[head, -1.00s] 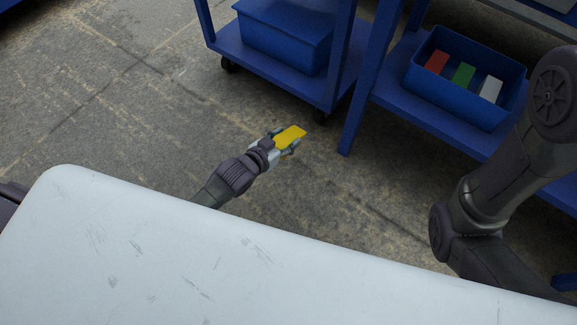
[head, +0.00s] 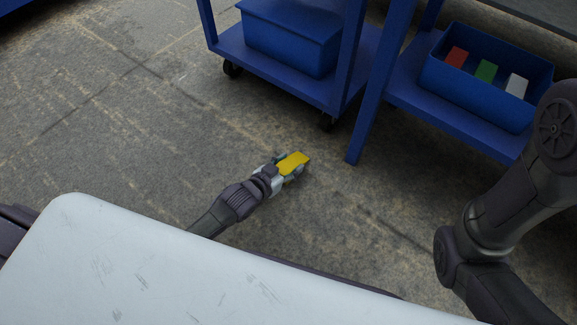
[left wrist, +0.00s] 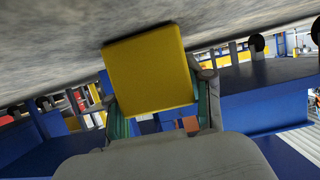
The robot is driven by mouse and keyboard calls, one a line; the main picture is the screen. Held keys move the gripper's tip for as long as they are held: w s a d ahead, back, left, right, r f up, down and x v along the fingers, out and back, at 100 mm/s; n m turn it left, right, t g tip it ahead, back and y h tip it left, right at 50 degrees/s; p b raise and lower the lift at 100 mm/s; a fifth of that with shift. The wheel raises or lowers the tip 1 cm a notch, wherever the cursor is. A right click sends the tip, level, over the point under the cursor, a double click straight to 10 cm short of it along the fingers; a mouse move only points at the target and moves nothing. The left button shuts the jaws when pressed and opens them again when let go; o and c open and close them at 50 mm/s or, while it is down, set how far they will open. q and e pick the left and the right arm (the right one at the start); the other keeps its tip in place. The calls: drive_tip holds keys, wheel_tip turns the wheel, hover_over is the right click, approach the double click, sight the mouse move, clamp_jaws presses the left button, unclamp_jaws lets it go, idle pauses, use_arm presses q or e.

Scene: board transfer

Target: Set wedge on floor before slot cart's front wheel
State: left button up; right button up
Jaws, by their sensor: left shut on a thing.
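The yellow wedge (head: 293,163) is between the fingers of my left gripper (head: 286,172), which is shut on it. In the left wrist view the wedge (left wrist: 149,70) fills the middle, between the two fingers of the gripper (left wrist: 160,108). The blue slot cart (head: 275,75) stands beyond the gripper. Its near caster wheel (head: 327,122) shows at the right corner, up and right of the wedge, with a gap of floor between. Another caster (head: 232,68) shows at its left corner. I cannot tell whether the wedge touches the floor. My right gripper is out of view.
A blue bench (head: 357,140) with a bin (head: 470,85) of red, green and white blocks stands right of the cart, its leg close to the near wheel. A blue box (head: 290,38) sits on the cart. Concrete floor (head: 150,130) lies open to the left.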

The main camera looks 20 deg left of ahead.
use_arm(q)
drive_tip(key=shift+a+f, duration=0.1)
drive_tip(key=shift+f, duration=0.35)
drive_tip(key=o, duration=1.3)
drive_tip(key=shift+b, duration=0.3)
drive_tip(key=shift+r, duration=0.35)
drive_tip(key=s+p, duration=0.1)
drive_tip(key=s+r+p, duration=0.1)
drive_tip(key=p, duration=0.1)
drive_tip(key=shift+s+a+r, duration=0.1)
drive_tip(key=shift+a+r, duration=0.1)
drive_tip(key=shift+r, duration=0.1)
drive_tip(key=p+v, duration=0.5)
drive_tip(key=v, duration=0.3)
drive_tip(key=shift+s+a, duration=0.15)
drive_tip(key=shift+s+a+r+p, duration=0.2)
drive_tip(key=shift+s+p, duration=0.1)
drive_tip(key=shift+s, duration=0.2)
